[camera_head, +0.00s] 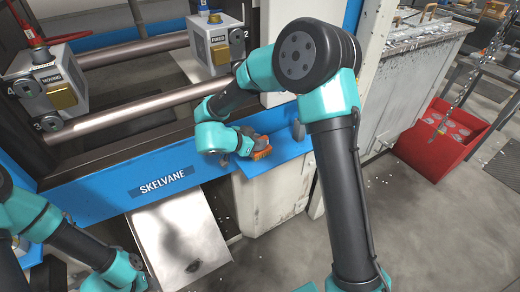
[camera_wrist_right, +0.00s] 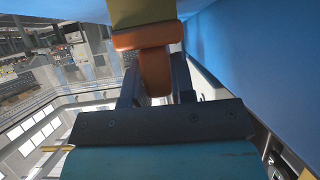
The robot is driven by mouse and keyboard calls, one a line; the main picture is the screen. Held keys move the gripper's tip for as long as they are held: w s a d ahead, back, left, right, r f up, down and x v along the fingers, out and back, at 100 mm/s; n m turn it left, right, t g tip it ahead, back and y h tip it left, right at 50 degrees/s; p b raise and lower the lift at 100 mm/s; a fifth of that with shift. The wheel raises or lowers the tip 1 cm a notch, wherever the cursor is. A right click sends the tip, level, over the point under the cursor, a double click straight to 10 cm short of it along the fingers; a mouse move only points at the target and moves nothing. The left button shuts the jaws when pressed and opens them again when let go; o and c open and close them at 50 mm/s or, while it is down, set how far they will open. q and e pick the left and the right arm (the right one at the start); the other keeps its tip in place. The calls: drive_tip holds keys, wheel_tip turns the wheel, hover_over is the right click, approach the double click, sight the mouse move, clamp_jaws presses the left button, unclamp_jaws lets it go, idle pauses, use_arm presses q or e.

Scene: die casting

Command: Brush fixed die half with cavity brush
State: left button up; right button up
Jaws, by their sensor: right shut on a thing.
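The fixed die half (camera_head: 218,42), a grey block labelled FIXED with a brass-coloured insert, is mounted at the upper middle of the machine opening. My right gripper (camera_head: 247,146) is low in front of it, above a blue ledge, clearly apart from the die. It is shut on the cavity brush (camera_head: 262,150), which shows as a small orange piece. In the right wrist view, the fingers (camera_wrist_right: 156,80) close on the brush's orange handle (camera_wrist_right: 155,66), with a yellowish part at the top edge. My left arm is at the lower left; its fingers do not show.
The moving die half (camera_head: 58,85) faces the fixed one from the left, with steel tie bars (camera_head: 130,112) between and below. The blue SKELVANE beam (camera_head: 110,190) and blue ledge (camera_head: 280,152) edge the opening.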

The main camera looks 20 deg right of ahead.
clamp_jaws()
drive_tip(key=shift+r, duration=0.1)
drive_tip(key=shift+r, duration=2.95)
drive_tip(key=shift+a, duration=0.1)
